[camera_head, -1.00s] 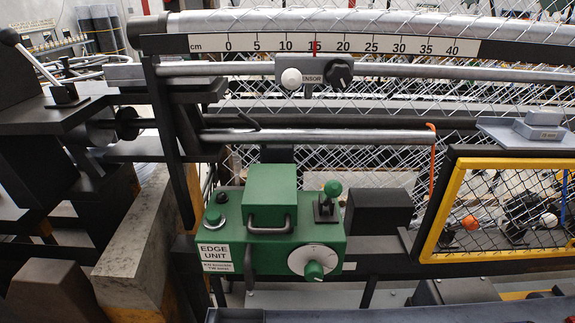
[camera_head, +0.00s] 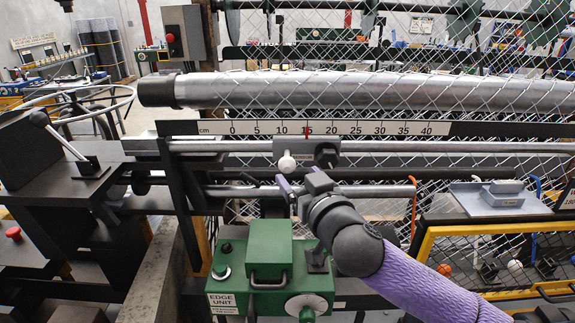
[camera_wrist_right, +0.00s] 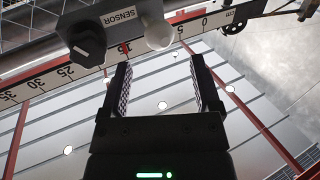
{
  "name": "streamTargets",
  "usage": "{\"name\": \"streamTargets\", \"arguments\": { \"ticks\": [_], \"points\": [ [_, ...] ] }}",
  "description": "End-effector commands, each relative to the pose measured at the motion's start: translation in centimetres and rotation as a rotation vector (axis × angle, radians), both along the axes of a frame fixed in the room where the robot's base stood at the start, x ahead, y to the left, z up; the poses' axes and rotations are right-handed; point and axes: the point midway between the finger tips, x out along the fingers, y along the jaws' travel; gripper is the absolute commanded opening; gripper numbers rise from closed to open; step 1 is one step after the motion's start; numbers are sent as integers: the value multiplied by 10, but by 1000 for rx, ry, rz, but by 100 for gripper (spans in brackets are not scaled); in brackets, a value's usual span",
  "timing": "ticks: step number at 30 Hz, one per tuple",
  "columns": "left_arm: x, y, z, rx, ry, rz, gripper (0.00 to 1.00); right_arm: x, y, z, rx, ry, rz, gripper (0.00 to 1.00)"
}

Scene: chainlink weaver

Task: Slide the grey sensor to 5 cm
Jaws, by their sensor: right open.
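The grey sensor (camera_head: 308,146) sits on a horizontal rail below the white cm scale (camera_head: 370,128), its red pointer at about 15. It carries a white round knob (camera_head: 287,163) at left and a black knob (camera_head: 326,156) at right. My right gripper (camera_head: 292,187) is below the sensor, fingers up. In the wrist view the right gripper (camera_wrist_right: 158,62) is open and empty. There the white knob (camera_wrist_right: 157,33) lies just beyond the gap between its fingertips, and the black knob (camera_wrist_right: 84,38) is left of the fingers. My left gripper is out of view.
A green edge unit (camera_head: 268,270) with a lever and a dial stands below the rail, partly behind my right arm. A thick metal roller (camera_head: 350,92) and chain-link mesh lie above the scale. A grey tray (camera_head: 500,205) is at right. The rail left of the sensor is clear.

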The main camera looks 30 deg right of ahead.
Motion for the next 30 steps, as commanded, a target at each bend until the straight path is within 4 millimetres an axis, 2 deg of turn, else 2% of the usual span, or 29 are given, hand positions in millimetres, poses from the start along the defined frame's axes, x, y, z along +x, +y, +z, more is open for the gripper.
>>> {"name": "streamTargets", "arguments": {
  "ticks": [3,9,19,30],
  "points": [
    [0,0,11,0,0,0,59,28,-5,4,1,-1,-3,81],
    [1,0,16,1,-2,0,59,55,-9,2,0,2,-2,81],
    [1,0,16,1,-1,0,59,60,-9,-1,1,5,-1,81],
    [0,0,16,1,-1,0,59,60,-9,-1,1,5,-1,2]
  ]
}}
